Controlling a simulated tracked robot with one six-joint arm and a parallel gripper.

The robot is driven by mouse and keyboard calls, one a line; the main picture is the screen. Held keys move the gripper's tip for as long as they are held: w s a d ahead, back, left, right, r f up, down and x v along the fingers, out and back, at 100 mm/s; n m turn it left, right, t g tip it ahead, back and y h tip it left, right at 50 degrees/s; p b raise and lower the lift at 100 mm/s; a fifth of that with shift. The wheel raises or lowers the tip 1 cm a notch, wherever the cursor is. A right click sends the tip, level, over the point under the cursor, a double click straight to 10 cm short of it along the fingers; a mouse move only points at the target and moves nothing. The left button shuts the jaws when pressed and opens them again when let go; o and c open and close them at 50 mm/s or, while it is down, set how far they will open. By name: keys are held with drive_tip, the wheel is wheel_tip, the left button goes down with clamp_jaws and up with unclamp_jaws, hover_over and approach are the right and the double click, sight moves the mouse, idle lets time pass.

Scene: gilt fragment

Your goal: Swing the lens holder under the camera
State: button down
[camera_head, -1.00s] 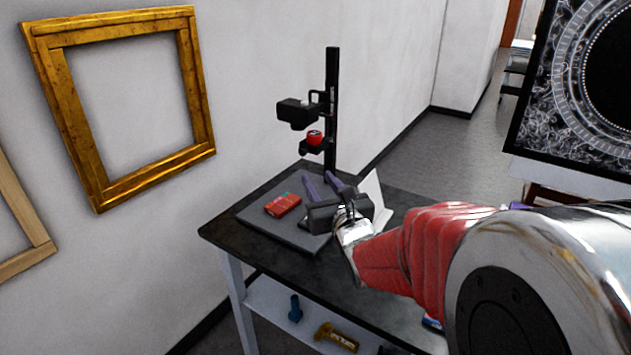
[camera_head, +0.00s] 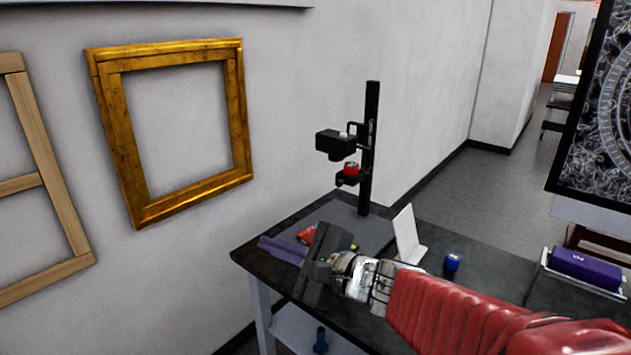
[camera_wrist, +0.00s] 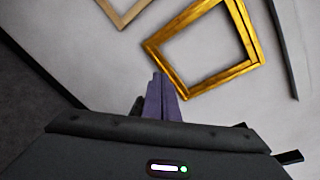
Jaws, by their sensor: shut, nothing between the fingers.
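A black camera (camera_head: 335,143) is mounted on a dark upright post (camera_head: 370,150) at the back of the table. Below it, a small arm on the same post carries a red round piece in a black mount, which looks like the lens holder (camera_head: 350,171); it sits slightly right of the camera's middle. I cannot tell exactly how it lines up. My gripper (camera_head: 280,248) is low over the table's left end, left of and below the holder and apart from it. Its purple fingers are together and empty, also in the wrist view (camera_wrist: 161,98), where the stand does not show.
A red object (camera_head: 307,234) is partly hidden behind my gripper. A white upright card (camera_head: 407,235), a small blue jar (camera_head: 452,262) and a purple roll (camera_head: 586,268) in a holder stand to the right. A gilt frame (camera_head: 131,150) hangs on the left wall.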

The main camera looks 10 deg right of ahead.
drive_tip(key=s+a+f+n+g+h, duration=0.1)
drive_tip(key=s+f+n+g, duration=0.2)
drive_tip(key=s+n, duration=0.35)
drive_tip(key=s+a+f+n+g+h, duration=0.1)
drive_tip(key=s+a+f+n+g, duration=0.1)
drive_tip(key=s+f+n+g, duration=0.4)
drive_tip(key=s+d+n+t+h, duration=0.1)
drive_tip(key=s+d+n+h, duration=0.2)
drive_tip(key=d, duration=0.3)
drive_tip(key=s+d+n+t+h, duration=0.1)
drive_tip(key=s+d+n+h, duration=0.2)
drive_tip(key=d, duration=0.4)
drive_tip(key=shift+s+d+r+n+h, duration=0.2)
drive_tip(key=shift+s+n+h, duration=0.25)
drive_tip(key=shift+h, duration=0.45)
